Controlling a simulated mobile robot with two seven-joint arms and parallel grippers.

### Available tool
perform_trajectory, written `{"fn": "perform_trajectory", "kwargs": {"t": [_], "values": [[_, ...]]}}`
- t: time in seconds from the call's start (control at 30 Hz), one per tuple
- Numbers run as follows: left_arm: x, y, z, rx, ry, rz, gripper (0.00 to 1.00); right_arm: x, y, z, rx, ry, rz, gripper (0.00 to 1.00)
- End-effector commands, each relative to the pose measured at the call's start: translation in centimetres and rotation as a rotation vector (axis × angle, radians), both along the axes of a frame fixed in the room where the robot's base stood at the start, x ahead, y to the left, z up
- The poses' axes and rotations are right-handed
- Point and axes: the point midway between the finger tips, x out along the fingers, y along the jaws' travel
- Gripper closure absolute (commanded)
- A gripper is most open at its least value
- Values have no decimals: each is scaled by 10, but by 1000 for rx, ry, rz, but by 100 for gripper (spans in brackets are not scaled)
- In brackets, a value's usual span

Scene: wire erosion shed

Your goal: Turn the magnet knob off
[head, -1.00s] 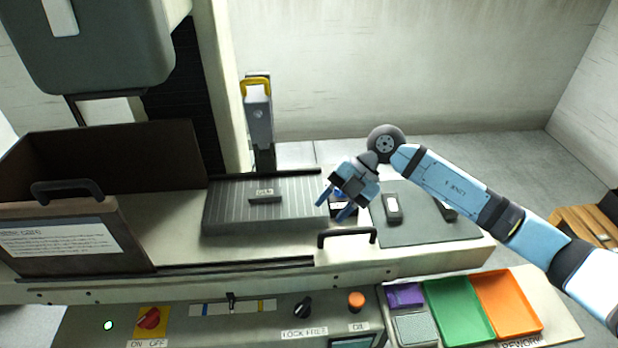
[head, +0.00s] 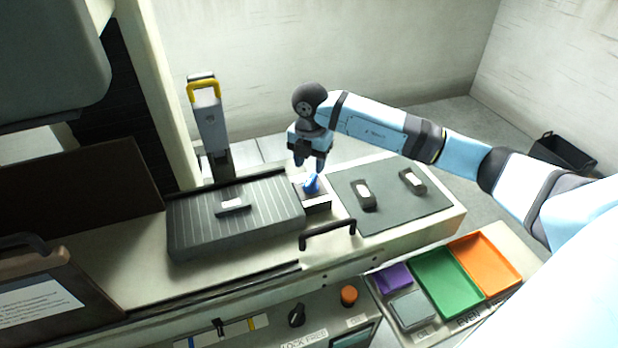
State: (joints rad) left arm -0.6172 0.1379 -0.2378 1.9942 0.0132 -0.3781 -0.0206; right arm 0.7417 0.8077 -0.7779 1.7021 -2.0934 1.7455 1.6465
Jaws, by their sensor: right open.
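A small blue knob (head: 312,184) sits on top of a dark block with a pale front (head: 318,204), at the right end of the grey ribbed magnet chuck (head: 265,222). My right gripper (head: 309,166) points down, open, with its fingertips just above or at the knob. I cannot tell whether they touch it, and the knob's marking is too small to read. A small grey part (head: 235,206) lies on top of the chuck. My left gripper is not in view.
A black bar handle (head: 328,233) stands in front of the block. A dark mat (head: 395,215) with two small parts lies to the right. A yellow-handled grey post (head: 210,120) rises behind the chuck. Green (head: 446,285) and orange (head: 487,264) trays are at front right.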

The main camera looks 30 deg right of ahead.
Motion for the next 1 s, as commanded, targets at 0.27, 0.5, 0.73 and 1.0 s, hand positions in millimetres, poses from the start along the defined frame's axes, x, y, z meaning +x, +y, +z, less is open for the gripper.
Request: {"fn": "perform_trajectory", "kwargs": {"t": [0.27, 0.5, 0.73, 1.0], "values": [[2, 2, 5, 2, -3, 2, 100, 0, 0, -47, 0, 1, 0, 55], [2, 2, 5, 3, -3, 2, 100, 0, 0, -60, 1, -1, 0, 55], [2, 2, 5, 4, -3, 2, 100, 0, 0, -61, 1, -1, 1, 55], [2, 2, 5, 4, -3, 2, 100, 0, 0, -61, 1, -1, 1, 100]]}}
